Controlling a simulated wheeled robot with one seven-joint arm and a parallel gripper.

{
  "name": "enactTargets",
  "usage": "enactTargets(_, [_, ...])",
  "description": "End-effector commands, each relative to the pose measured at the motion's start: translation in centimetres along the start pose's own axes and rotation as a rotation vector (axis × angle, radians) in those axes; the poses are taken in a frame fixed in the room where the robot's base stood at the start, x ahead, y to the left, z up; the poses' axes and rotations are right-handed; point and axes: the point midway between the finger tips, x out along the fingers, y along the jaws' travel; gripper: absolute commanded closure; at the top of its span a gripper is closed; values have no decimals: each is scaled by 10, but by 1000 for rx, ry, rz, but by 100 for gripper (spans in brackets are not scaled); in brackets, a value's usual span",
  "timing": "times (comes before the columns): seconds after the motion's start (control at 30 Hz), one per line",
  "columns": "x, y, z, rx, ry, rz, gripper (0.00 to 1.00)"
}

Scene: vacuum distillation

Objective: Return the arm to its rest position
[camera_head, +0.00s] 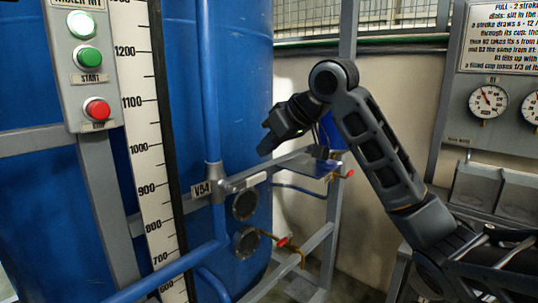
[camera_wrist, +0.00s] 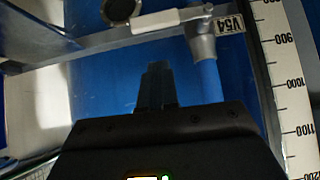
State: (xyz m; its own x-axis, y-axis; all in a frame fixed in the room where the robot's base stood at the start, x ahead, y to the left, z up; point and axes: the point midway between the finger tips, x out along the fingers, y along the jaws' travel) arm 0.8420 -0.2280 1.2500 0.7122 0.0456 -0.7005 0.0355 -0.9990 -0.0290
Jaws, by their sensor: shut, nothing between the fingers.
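My arm reaches in from the lower right in the head view, bends at a high elbow, and ends in my gripper (camera_head: 268,143). The gripper hangs in front of the large blue tank (camera_head: 240,90), pointing down and left, above the pipe joint labelled V54 (camera_head: 215,187). In the wrist view my gripper (camera_wrist: 155,75) shows as closed dark fingers with nothing between them. The V54 label (camera_wrist: 238,22) lies beyond the fingertips in that view. I see no contact between the gripper and the tank or pipe.
A control box with green and red buttons (camera_head: 88,70) and a tall scale (camera_head: 140,120) stand at the left. Red-handled valves (camera_head: 284,241) sit on the frame below the gripper. A gauge panel (camera_head: 489,101) stands at the right. Pale wall shows behind the arm.

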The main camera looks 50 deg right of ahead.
Motion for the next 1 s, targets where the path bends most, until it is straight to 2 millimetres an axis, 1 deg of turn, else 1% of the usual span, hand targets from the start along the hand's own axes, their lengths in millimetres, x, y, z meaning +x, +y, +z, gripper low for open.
enactTargets(0.03, [-9, 0, 3, -2, 4, 1, 100])
enactTargets(0.1, [-25, 0, 2, -3, 5, 2, 100])
enactTargets(0.2, [-46, 0, 2, -2, 6, 3, 100])
enactTargets(0.3, [-62, 0, 2, -2, 5, 3, 100])
enactTargets(0.4, [-74, -1, 1, -1, 5, 2, 100])
enactTargets(0.5, [-80, -1, 1, 0, 4, 1, 100])
enactTargets(0.63, [-83, -1, 1, -1, 3, 1, 100])
enactTargets(0.83, [-82, -2, 1, 2, 7, -4, 100])
enactTargets(0.93, [-71, -9, 3, 17, 31, -31, 100])
enactTargets(1.0, [-58, -20, 5, 37, 66, -69, 100])
